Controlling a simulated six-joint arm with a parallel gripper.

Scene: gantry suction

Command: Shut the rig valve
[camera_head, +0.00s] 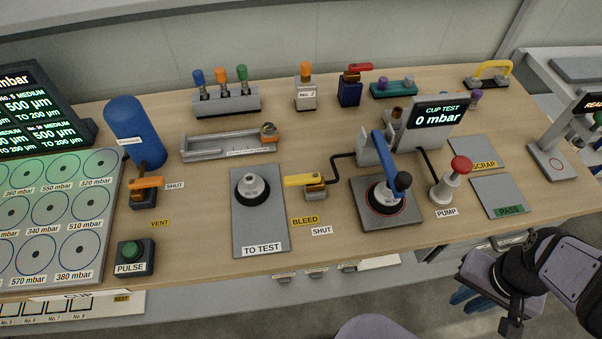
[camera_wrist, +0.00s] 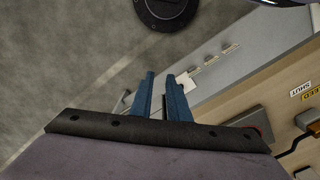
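The valve beside the cup test rig has a yellow lever (camera_head: 303,180) on a small grey and brown body (camera_head: 315,192). The lever lies roughly level, its handle pointing left. Labels BLEED (camera_head: 305,220) and SHUT (camera_head: 321,230) are in front of it. A dark hose runs from it to the cup test rig (camera_head: 388,215), which has a blue lever (camera_head: 383,160). My gripper (camera_head: 463,298) is off the table's front edge at lower right, well away from the valve. In the wrist view its blue fingers (camera_wrist: 160,75) are apart with nothing between them.
Another valve with an orange lever (camera_head: 146,182) stands by the blue tank (camera_head: 130,130), labelled VENT and SHUT. A red PUMP knob (camera_head: 461,165) stands right of the rig. The TO TEST plate (camera_head: 260,232) holds a cup left of the yellow valve. The rig's display reads 0 mbar.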

